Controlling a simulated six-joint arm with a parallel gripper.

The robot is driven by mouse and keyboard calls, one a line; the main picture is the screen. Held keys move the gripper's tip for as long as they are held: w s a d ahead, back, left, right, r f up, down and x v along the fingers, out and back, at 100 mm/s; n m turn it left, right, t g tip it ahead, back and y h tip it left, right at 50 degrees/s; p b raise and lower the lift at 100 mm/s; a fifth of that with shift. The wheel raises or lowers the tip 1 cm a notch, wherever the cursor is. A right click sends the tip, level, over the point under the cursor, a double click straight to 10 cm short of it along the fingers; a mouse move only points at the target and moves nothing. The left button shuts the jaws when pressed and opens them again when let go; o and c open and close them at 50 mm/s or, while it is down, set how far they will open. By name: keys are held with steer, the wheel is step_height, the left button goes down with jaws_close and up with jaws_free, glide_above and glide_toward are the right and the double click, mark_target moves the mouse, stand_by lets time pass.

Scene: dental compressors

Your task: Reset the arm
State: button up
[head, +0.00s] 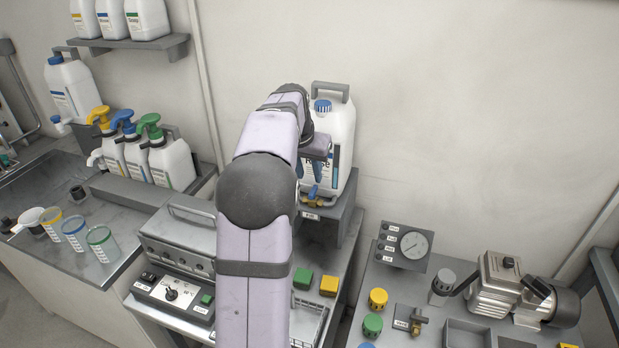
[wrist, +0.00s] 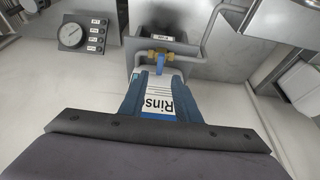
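My gripper (wrist: 159,80) shows in the wrist view with its two dark blue fingers apart. The white label reading "Rins…" shows in the gap between them, and nothing is seen held. In the head view my arm reaches up to the large white rinse container (head: 342,122) with a blue cap, and my gripper is in front of its label, partly hidden by my arm. A brass tap (head: 312,192) with a blue lever is at the container's foot. The tap (wrist: 158,56) also shows just past the fingertips in the wrist view. Whether the fingers touch the container is unclear.
The container stands on a grey raised stand (head: 349,222). Pump bottles (head: 172,163) and measuring cups (head: 103,243) are at the left. A pressure gauge panel (head: 404,246), coloured knobs and a compressor (head: 520,292) are at the right. The wall at upper right is clear.

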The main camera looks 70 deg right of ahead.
stand_by(0.4)
steer(key=w+a+f+n+y, duration=0.1)
steer(key=a+f+n+y, duration=0.3)
steer(key=a+f, duration=1.2)
steer(key=w+a+n, duration=0.3)
steer(key=a+n, duration=0.2)
steer(key=a, duration=0.8)
steer(key=w+a+r+n, duration=0.1)
steer(key=w+a+n, duration=0.25)
steer(key=a, duration=0.95)
steer(key=w+a+n, duration=0.2)
steer(key=a+n, duration=0.4)
steer(key=a, duration=0.7)
step_height(320, 180, down, 16)
steer(key=b, duration=1.6)
steer(key=shift+w+a+y, duration=0.15)
steer(key=shift+w+y, duration=0.05)
steer(key=shift+y, duration=0.1)
